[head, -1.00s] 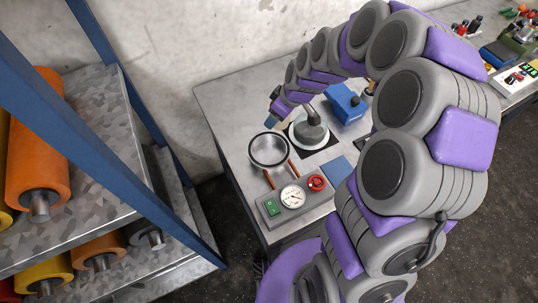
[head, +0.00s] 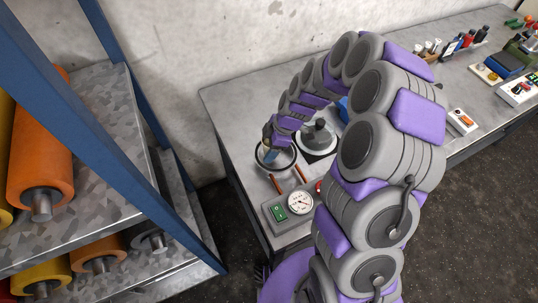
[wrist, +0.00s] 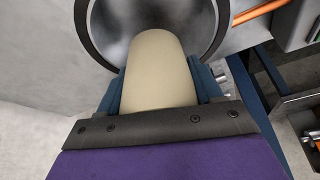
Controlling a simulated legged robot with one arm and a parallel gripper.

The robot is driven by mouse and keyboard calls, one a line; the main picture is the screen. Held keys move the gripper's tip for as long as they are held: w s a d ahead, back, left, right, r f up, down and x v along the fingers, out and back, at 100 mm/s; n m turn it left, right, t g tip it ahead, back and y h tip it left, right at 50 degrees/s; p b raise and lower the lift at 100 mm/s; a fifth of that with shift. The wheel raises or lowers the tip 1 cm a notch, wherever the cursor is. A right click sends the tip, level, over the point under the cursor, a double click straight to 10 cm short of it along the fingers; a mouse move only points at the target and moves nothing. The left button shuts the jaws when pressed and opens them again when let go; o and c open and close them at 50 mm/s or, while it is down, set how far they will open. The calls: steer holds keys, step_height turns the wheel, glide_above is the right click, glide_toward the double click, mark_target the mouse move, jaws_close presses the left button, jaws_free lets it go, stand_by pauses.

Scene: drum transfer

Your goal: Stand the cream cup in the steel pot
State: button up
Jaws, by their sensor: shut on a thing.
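The cream cup (wrist: 158,68) is held between the blue fingers of my gripper (wrist: 160,85) in the wrist view. Its far end overlaps the opening of the steel pot (wrist: 204,25), and the pot's inner wall shows around it. In the head view, the steel pot (head: 277,171) stands on the left part of the bench, with my gripper (head: 270,152) over its opening. The cup is mostly hidden there by my arm and gripper. I cannot tell how deep the cup is in the pot or whether it touches the bottom.
A round plate with a grey knob (head: 318,137) stands close right of the pot. A gauge box (head: 298,204) and orange rods (head: 277,185) are in front of it. A blue block (head: 342,108) is partly hidden by my arm. A shelf with orange rollers (head: 40,165) stands left.

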steer(key=d+f, duration=0.1)
steer(key=f, duration=0.1)
steer(key=d+f, duration=0.1)
steer(key=shift+d+f+b, duration=0.15)
steer(key=shift+f+b, duration=0.15)
steer(key=shift+f, duration=0.3)
steer(key=shift+a, duration=0.6)
steer(key=shift+a+f, duration=0.15)
steer(key=shift+a, duration=0.15)
steer(key=o, duration=0.9)
steer(key=shift+d, duration=0.15)
steer(key=shift+o, duration=0.3)
steer(key=shift+d, duration=0.5)
steer(key=shift+a+r, duration=0.2)
steer(key=shift+r, duration=0.6)
steer(key=d+p+v, duration=0.1)
steer(key=p+v, duration=0.1)
steer(key=v, duration=0.9)
steer(key=s+a+r+m, duration=0.1)
steer(key=s+r+m, duration=0.2)
steer(key=s+r, duration=0.35)
steer(key=s+d+r+m+h, duration=0.2)
steer(key=s+m, duration=0.5)
steer(key=s, duration=0.6)
steer(key=s+d+r+m+g+h, duration=0.1)
steer(key=s+d+r+m, duration=0.4)
steer(key=s, duration=0.8)
steer(key=r+m+h, duration=0.1)
steer(key=m, duration=0.2)
steer(key=shift+g, duration=0.3)
